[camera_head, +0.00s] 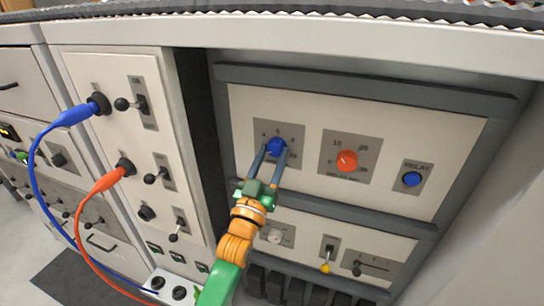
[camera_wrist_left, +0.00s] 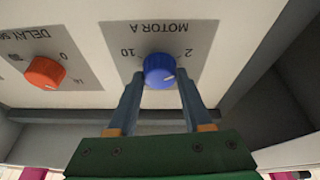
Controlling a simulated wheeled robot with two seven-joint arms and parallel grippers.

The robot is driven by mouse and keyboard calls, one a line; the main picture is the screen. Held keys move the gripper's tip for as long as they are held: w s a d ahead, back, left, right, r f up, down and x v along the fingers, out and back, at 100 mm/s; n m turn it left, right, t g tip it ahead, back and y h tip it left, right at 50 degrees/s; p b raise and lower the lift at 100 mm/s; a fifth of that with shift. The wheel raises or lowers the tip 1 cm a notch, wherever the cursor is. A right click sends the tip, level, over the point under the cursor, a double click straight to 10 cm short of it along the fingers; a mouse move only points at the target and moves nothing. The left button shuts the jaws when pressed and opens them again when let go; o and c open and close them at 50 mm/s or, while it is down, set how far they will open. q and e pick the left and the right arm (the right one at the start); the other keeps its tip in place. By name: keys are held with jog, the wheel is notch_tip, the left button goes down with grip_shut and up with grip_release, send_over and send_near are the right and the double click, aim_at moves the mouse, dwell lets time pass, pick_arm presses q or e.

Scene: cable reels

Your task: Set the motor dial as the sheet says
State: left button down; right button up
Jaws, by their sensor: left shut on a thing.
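The blue motor dial (camera_head: 276,146) sits on a grey plate at the upper left of the cream panel. In the left wrist view the blue dial (camera_wrist_left: 159,72) is under upside-down lettering "MOTOR A", with 10 and 2 legible beside it. A pale mark on its face points to the lower right there. My left gripper (camera_head: 268,157) is shut on this dial, one finger on each side; its fingers also show in the left wrist view (camera_wrist_left: 160,84). Part of the scale is hidden by the fingers. My right gripper and the sheet are not in view.
An orange dial (camera_head: 347,160) and a blue relay button (camera_head: 411,179) are to the right. A yellow-tipped switch (camera_head: 326,262) is below. Blue (camera_head: 71,115) and orange (camera_head: 107,181) cable plugs stick out of the left panel. A bench edge (camera_head: 330,52) overhangs the panel.

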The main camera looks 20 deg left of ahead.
pick_arm(q)
jog(key=shift+m, duration=0.5)
jog(key=m+h, duration=0.1)
jog(key=m, duration=0.1)
jog(key=m+h+p, duration=0.1)
jog(key=m, duration=0.1)
jog(key=shift+a+r+m+g+h, duration=0.1)
jog(key=shift+a+m+g+h, duration=0.05)
jog(key=shift+m+g+h, duration=0.15)
jog(key=m+g+h+p, duration=0.1)
jog(key=m, duration=0.2)
jog(key=shift+a+r+m+h+p, duration=0.1)
jog(key=shift+m+h+p, duration=0.25)
jog(key=shift+m+h, duration=0.05)
jog(key=m+h+p, duration=0.1)
jog(key=m, duration=0.1)
jog(key=m+g+p, duration=0.1)
jog(key=m, duration=0.2)
jog(key=shift+a+g+h, duration=0.1)
jog(key=shift+g+h, duration=0.2)
jog(key=shift+h, duration=0.1)
jog(key=shift+m+p, duration=0.45)
jog(key=shift+m, duration=0.45)
jog(key=shift+c, duration=1.6)
grip_release()
jog(key=shift+w, duration=0.1)
